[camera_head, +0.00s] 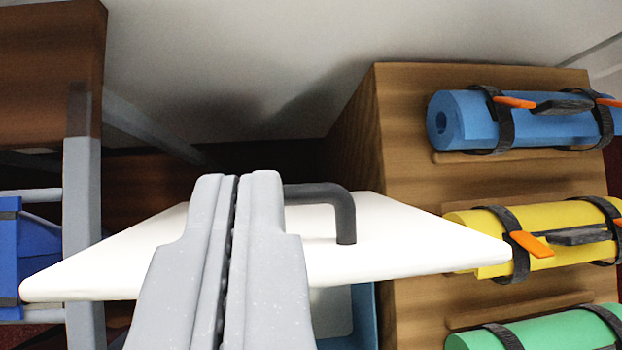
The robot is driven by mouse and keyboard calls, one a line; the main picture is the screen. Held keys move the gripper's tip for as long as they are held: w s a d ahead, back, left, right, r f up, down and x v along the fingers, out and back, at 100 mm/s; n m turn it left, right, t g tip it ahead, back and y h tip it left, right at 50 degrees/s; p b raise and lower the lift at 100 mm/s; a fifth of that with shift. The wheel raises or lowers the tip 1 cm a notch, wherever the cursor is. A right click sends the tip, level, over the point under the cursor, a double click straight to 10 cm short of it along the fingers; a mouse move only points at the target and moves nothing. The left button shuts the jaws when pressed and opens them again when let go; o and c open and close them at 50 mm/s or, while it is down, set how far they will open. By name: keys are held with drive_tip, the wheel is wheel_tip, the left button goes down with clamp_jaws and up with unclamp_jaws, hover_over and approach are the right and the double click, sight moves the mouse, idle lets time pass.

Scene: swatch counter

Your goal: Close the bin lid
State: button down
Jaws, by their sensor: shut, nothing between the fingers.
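The bin lid (410,240) is a white flat panel across the middle of the view, with a dark grey bent handle (344,215) on its upper face. My gripper (238,180) is shut and empty. Its fingers stand in front of the lid and hide its middle and the left end of the handle. I cannot tell whether the fingers touch the lid or handle. Below the lid, a part of a blue bin (364,315) shows, with a pale inner surface beside it. The rest of the bin is hidden by the lid and my fingers.
On the right, a wooden rack (400,130) holds blue (540,120), yellow (480,225) and green (560,330) rolls with black straps and orange tabs. On the left stand a grey post (83,220), a brown wooden panel (40,60) and a blue item (35,250). A pale surface lies behind.

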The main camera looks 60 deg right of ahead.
drive_tip(key=shift+x, duration=1.1)
wheel_tip(320, 180, down, 8)
drive_tip(key=w+p, duration=0.1)
drive_tip(key=p, duration=0.2)
drive_tip(key=shift+d, duration=0.35)
drive_tip(key=shift+w, duration=0.1)
drive_tip(key=shift+a, duration=0.4)
drive_tip(key=shift+s+d+t+b, duration=0.2)
drive_tip(key=shift+s+t+b, duration=0.2)
drive_tip(key=shift+s+b, duration=0.2)
drive_tip(key=shift+h, duration=0.3)
